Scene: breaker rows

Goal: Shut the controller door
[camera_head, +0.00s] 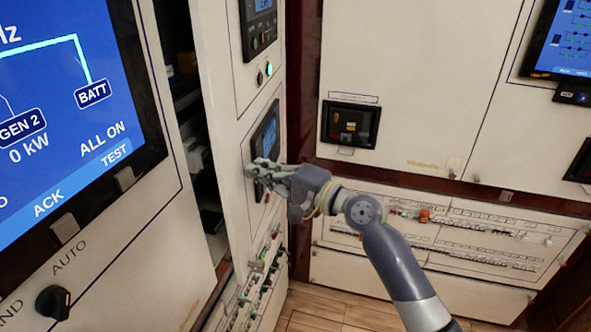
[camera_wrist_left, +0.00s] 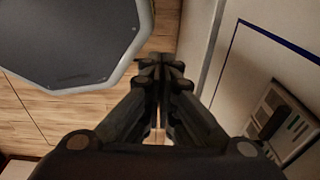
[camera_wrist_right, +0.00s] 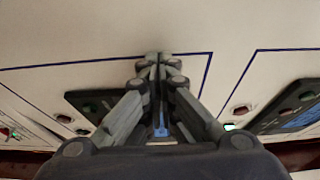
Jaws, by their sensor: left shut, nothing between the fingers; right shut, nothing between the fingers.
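The white controller door (camera_head: 222,85) stands ajar in the head view. A dark gap along its left edge shows equipment inside the cabinet. My right gripper (camera_head: 254,172) is shut and empty at the door's face, in front of a small display (camera_head: 266,132). Its fingertips look very close to the panel; I cannot tell whether they touch. The right wrist view shows the shut fingers (camera_wrist_right: 158,62) over the white panel (camera_wrist_right: 80,35) with blue outlines. My left gripper (camera_wrist_left: 160,70) is shut and empty in the left wrist view, beside a white panel (camera_wrist_left: 265,70); the head view does not show it.
A large blue screen (camera_head: 60,90) and a rotary knob (camera_head: 53,302) are on the left panel. White cabinets (camera_head: 420,70) and a breaker row panel (camera_head: 450,235) stand at the right. Wooden floor (camera_head: 335,308) shows below. A grey octagonal surface (camera_wrist_left: 70,40) is near the left gripper.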

